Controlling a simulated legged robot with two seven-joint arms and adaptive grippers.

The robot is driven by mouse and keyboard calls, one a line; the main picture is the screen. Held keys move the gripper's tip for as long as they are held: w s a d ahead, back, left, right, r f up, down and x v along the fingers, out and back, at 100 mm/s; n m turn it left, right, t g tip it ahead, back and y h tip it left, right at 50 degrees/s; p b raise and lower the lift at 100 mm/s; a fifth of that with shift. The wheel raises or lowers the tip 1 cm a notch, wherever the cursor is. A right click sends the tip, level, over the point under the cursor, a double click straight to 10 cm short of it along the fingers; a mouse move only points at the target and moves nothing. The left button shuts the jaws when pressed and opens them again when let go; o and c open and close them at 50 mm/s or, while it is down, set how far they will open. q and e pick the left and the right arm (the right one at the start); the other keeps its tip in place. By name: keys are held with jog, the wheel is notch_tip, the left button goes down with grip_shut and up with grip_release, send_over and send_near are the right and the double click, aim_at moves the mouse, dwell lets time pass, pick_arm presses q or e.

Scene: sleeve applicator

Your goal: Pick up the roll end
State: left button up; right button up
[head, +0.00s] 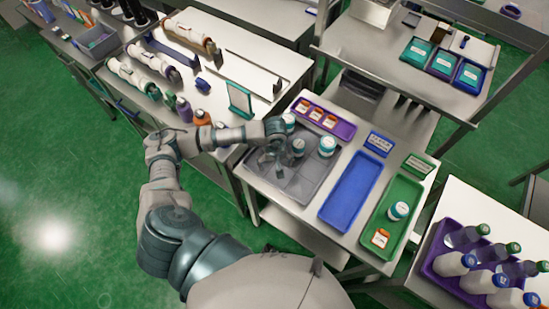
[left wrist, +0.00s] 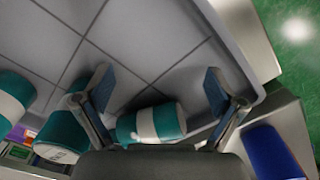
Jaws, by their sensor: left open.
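My left gripper (head: 272,158) reaches over the grey tray (head: 302,186) in the head view. In the left wrist view my left gripper (left wrist: 158,84) is open, its two fingers spread. A teal cylinder with a white band (left wrist: 151,123) lies on its side low between the fingers, apparently ungripped. Two more teal-and-white containers show at the left, one (left wrist: 62,136) close to the left finger and one (left wrist: 14,98) at the edge. In the head view white containers (head: 327,146) stand in the tray. I cannot tell which thing is the roll end. My right gripper is out of view.
A purple tray (head: 346,129) with orange-labelled items, an empty blue tray (head: 349,190) and a green tray (head: 405,205) share the table. Another table (head: 265,70) with rolls and bottles stands behind. A purple crate (head: 446,259) of bottles is at lower right.

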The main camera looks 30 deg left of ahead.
pick_arm(q)
jog(key=shift+a, duration=0.2)
jog(key=shift+d+r, duration=0.15)
jog(key=shift+r, duration=0.15)
notch_tip(320, 180, up, 16)
jog(key=shift+f, duration=0.2)
jog(key=shift+o, duration=0.5)
jog(key=shift+r, duration=0.55)
jog(key=w+a+m+p, duration=0.1)
jog(key=w+a+m, duration=0.15)
jog(key=m, duration=1.35)
jog(key=w+a+m, duration=0.1)
jog(key=w+m, duration=0.3)
jog(key=m, duration=1.1)
notch_tip(320, 180, down, 12)
jog(key=shift+w+f+p, duration=0.1)
jog(key=shift+p, duration=0.45)
jog(key=f, duration=0.5)
jog(key=shift+a+f+p, duration=0.1)
jog(key=shift+a+p, duration=0.25)
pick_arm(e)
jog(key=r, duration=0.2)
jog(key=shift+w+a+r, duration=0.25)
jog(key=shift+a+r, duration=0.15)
